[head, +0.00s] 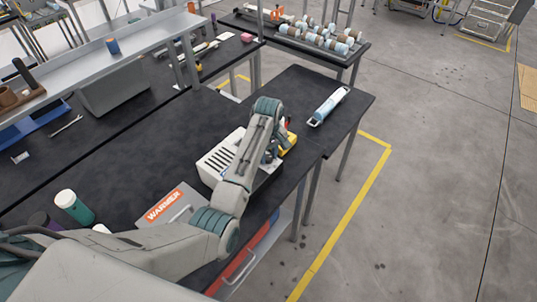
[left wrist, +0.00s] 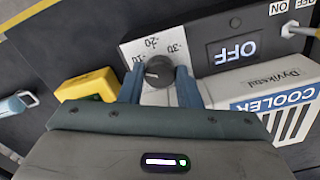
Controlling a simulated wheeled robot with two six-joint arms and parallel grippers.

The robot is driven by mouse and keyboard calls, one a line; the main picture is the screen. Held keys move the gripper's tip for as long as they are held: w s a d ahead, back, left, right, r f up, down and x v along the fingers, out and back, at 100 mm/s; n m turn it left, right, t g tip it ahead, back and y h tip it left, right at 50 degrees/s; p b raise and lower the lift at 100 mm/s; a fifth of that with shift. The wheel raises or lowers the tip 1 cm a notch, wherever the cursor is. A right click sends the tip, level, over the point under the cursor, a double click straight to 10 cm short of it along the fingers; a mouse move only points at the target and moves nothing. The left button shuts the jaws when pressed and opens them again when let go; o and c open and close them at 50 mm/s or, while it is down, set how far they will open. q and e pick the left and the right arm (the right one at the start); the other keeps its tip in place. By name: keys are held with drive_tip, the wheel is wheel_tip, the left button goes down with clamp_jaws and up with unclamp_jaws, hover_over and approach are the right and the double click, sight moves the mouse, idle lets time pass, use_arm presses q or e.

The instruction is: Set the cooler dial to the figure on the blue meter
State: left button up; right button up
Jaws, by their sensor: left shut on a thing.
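The cooler (head: 217,160) is a white slotted box on the dark table, partly hidden behind my left arm. In the left wrist view it bears the word COOLER (left wrist: 290,97) and a display reading OFF (left wrist: 237,48). Its dial (left wrist: 158,70) is a round dark knob on a pale plate marked -10, -20 and -30. My left gripper (left wrist: 160,86) is shut on the dial, one blue finger on each side; it is also in the head view (head: 270,155). A long light blue and white device (head: 328,106), seemingly the blue meter, lies to the right; its figure is unreadable.
A yellow device (head: 289,143) lies beside the cooler, close to my gripper in the left wrist view (left wrist: 85,88). A toggle switch (left wrist: 292,29) is on the cooler. Bare table lies beyond.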

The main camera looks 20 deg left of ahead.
use_arm(q)
drive_tip(key=shift+m, duration=0.3)
use_arm(e)
drive_tip(key=shift+w, duration=0.4)
use_arm(q)
drive_tip(key=m, duration=0.5)
drive_tip(key=shift+m, duration=0.3)
drive_tip(key=m, duration=1.1)
drive_tip(key=shift+m, duration=0.4)
drive_tip(key=m, duration=0.5)
drive_tip(key=shift+m, duration=0.3)
use_arm(e)
drive_tip(key=shift+s+a, duration=0.1)
drive_tip(key=shift+s, duration=0.05)
use_arm(q)
drive_tip(key=o, duration=1)
drive_tip(key=shift+c, duration=0.2)
